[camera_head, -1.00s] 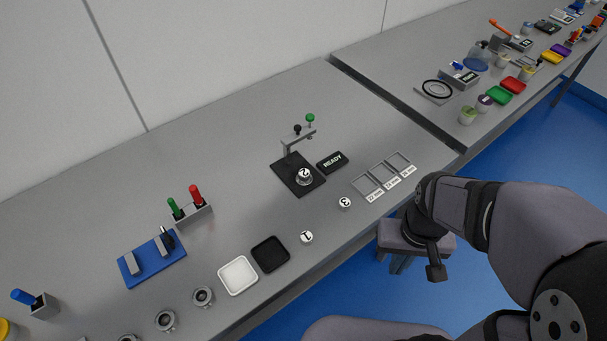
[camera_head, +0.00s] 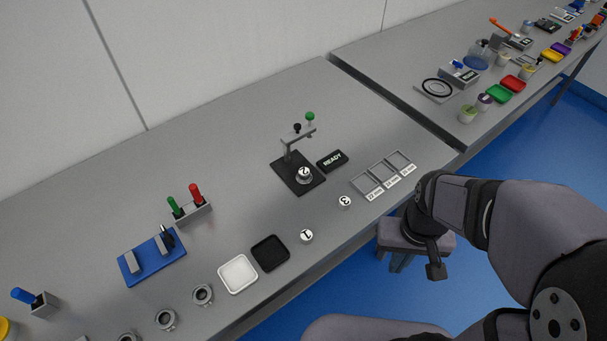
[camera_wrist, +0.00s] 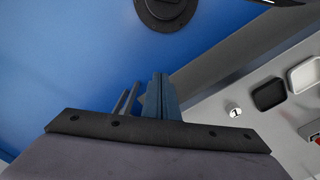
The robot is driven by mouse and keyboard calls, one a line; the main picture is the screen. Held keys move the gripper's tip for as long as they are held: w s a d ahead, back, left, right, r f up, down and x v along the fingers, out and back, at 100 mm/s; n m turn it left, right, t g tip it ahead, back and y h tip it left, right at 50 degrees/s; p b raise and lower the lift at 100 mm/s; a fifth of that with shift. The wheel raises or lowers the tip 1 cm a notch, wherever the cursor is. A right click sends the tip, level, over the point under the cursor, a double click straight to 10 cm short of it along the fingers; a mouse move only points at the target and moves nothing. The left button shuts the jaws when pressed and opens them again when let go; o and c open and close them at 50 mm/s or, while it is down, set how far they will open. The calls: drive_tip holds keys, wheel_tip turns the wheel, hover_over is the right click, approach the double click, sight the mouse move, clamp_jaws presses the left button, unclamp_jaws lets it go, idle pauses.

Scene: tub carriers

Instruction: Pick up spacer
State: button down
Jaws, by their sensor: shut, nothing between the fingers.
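Three small round spacers with white numbered tops are on the grey bench. Spacer 1 (camera_head: 306,236) stands right of the black tray, and spacer 3 (camera_head: 345,202) stands in front of the framed slots. Spacer 2 (camera_head: 304,174) sits on the black base of the gauge stand (camera_head: 290,184). My gripper (camera_head: 436,270) is off the bench's front edge, over the blue floor, apart from every spacer. In the wrist view my gripper (camera_wrist: 160,98) has its fingers together and empty. One spacer (camera_wrist: 234,111) shows at the right there, its number too small to read surely.
A white tray (camera_head: 238,287) and a black tray (camera_head: 283,262) lie near the front edge. Three labelled frames (camera_head: 368,186), a READY display (camera_head: 332,161) and a blue fixture (camera_head: 137,273) are also on the bench. A grey stool (camera_head: 388,240) stands by the bench.

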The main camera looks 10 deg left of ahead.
drive_tip(key=c, duration=1.3)
unclamp_jaws()
drive_tip(key=shift+c, duration=0.2)
drive_tip(key=shift+f, duration=0.1)
